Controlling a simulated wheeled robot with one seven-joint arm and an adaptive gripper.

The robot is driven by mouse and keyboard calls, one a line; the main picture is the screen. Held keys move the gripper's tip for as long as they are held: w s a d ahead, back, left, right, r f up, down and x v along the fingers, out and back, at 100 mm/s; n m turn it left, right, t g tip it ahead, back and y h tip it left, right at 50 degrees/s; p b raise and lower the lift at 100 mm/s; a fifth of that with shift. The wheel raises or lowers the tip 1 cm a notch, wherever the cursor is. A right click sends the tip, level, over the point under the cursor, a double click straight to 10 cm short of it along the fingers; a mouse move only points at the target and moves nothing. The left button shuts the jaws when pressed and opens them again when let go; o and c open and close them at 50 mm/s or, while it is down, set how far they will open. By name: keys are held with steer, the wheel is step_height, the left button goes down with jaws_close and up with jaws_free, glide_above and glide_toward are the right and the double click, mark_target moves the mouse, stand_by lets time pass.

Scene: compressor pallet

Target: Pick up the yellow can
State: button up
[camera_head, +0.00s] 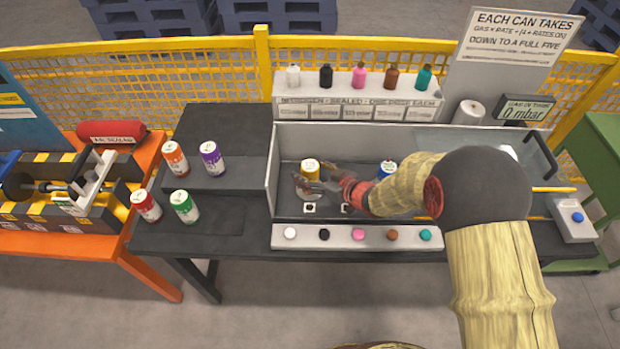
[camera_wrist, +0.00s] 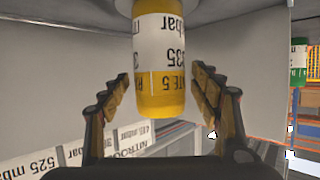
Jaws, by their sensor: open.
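The yellow can (camera_head: 310,167) stands in the grey open-topped chamber (camera_head: 272,178) near its left end, with a white band around it. My gripper (camera_head: 322,182) reaches in from the right, low in the chamber. In the wrist view, the yellow can (camera_wrist: 158,95) appears upside down, with its white label and printed figures. It lies between the two spread fingers of my gripper (camera_wrist: 160,90), with a gap visible on each side. The gripper is open and holds nothing. Part of the can's lower body is hidden in the head view.
A blue can (camera_head: 387,168) stands in the chamber, partly behind my arm. Orange (camera_head: 174,158), purple (camera_head: 212,158), red (camera_head: 146,205) and green (camera_head: 184,206) cans stand left of the chamber. Several bottles line the back shelf (camera_head: 345,88). Coloured buttons sit on the front panel (camera_head: 340,237).

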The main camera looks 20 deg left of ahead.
steer(key=shift+c, duration=0.9)
steer(key=c, duration=1.4)
